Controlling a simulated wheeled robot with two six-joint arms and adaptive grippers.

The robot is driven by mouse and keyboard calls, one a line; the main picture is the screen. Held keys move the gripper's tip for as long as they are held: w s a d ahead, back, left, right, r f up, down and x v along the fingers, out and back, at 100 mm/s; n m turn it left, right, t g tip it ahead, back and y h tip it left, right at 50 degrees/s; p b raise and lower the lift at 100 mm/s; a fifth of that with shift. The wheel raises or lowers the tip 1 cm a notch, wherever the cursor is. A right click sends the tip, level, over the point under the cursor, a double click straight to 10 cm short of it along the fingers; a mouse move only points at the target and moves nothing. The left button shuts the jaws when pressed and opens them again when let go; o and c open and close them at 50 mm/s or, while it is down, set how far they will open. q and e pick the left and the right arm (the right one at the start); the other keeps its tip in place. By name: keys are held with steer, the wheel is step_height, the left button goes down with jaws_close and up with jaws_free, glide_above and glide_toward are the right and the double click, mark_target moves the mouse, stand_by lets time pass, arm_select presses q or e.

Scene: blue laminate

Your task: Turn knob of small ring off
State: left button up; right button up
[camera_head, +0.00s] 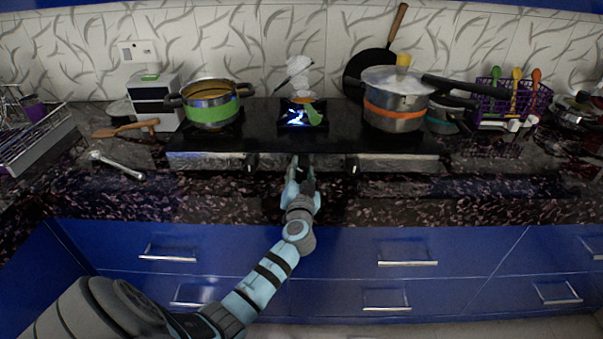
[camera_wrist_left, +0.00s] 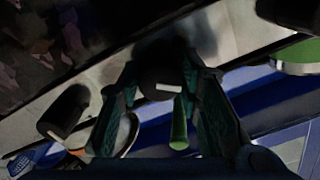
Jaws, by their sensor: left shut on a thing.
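The black stove (camera_head: 262,135) has a pale front panel with dark knobs. In the head view my left gripper (camera_head: 301,168) reaches the middle of this panel and hides the knob there. In the left wrist view a round black knob (camera_wrist_left: 164,80) with a white mark sits between the fingers of my left gripper (camera_wrist_left: 162,68), which is shut on it. A small ring (camera_head: 296,118) at the middle of the stove shows a bright blue-white glow. My right gripper is in neither view.
A green-banded pot (camera_head: 211,112) stands left on the stove. An orange-banded lidded pan (camera_head: 393,117) stands right. Other knobs (camera_head: 251,163) (camera_head: 352,165) flank the gripper; one shows in the wrist view (camera_wrist_left: 63,111). A dark counter edge (camera_head: 200,203) lies in front.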

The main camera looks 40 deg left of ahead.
arm_select(q)
steer(key=m, duration=0.5)
steer(key=shift+m, duration=0.3)
steer(key=m+p, duration=0.1)
steer(key=m, duration=0.4)
stand_by(0.4)
steer(key=o, duration=1.1)
steer(key=shift+o, duration=0.2)
steer(key=shift+s, duration=0.1)
steer(key=v, duration=1.2)
